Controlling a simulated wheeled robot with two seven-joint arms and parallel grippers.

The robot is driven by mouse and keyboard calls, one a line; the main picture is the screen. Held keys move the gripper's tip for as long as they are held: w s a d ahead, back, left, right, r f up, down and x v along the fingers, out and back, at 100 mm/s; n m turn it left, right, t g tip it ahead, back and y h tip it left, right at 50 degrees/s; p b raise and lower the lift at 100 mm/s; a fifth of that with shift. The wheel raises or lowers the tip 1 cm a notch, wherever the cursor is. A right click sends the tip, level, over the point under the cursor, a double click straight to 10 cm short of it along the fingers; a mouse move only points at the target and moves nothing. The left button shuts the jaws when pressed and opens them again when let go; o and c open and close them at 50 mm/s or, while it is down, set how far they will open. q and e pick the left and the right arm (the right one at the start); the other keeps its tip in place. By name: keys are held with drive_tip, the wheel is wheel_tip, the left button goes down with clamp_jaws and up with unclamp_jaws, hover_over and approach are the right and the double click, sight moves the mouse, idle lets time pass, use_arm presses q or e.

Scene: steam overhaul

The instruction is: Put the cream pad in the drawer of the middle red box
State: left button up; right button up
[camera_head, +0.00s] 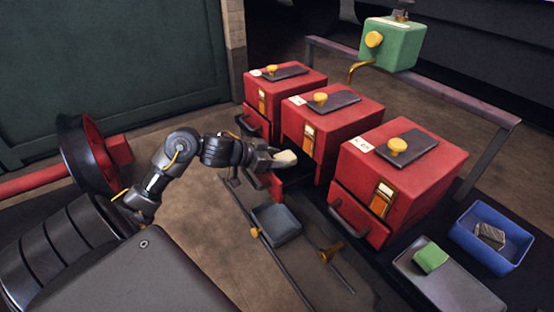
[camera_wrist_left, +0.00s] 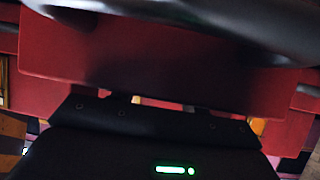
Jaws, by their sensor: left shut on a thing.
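Three red boxes stand in a slanting row. The middle red box (camera_head: 346,122) has its drawer (camera_head: 262,187) pulled out towards the front left, and part of its dark inside shows. My left gripper (camera_head: 279,157) is shut on the cream pad (camera_head: 286,158) and holds it over the open drawer, close to the box front. I cannot tell whether the pad touches the drawer. In the left wrist view a broad red panel (camera_wrist_left: 150,65) fills much of the picture, and the pad cannot be made out. My right gripper is not in view.
The left red box (camera_head: 297,87) and right red box (camera_head: 420,165) flank the middle one, with handles on their fronts. A grey-blue tray (camera_head: 276,226) lies in front. A blue bin (camera_head: 489,258), a green pad (camera_head: 430,258) on a grey tray (camera_head: 452,290) and a green tank (camera_head: 392,44) are at right.

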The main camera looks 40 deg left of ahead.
use_arm(q)
drive_tip(key=shift+s+d+f, duration=0.15)
drive_tip(key=shift+d+f, duration=0.05)
drive_tip(key=shift+f, duration=0.45)
drive_tip(key=o, duration=1.2)
drive_tip(key=shift+s+f, duration=0.1)
drive_tip(key=shift+f, duration=0.05)
drive_tip(key=shift+c, duration=0.2)
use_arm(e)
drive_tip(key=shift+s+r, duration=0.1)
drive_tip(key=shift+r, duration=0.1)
use_arm(q)
drive_tip(key=shift+r, duration=0.4)
drive_tip(key=r+p+v, duration=0.1)
drive_tip(key=p+v, duration=0.2)
drive_tip(key=v, duration=0.9)
drive_tip(key=shift+w, duration=0.25)
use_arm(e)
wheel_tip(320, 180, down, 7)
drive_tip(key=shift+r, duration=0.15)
use_arm(q)
drive_tip(key=shift+a, duration=0.15)
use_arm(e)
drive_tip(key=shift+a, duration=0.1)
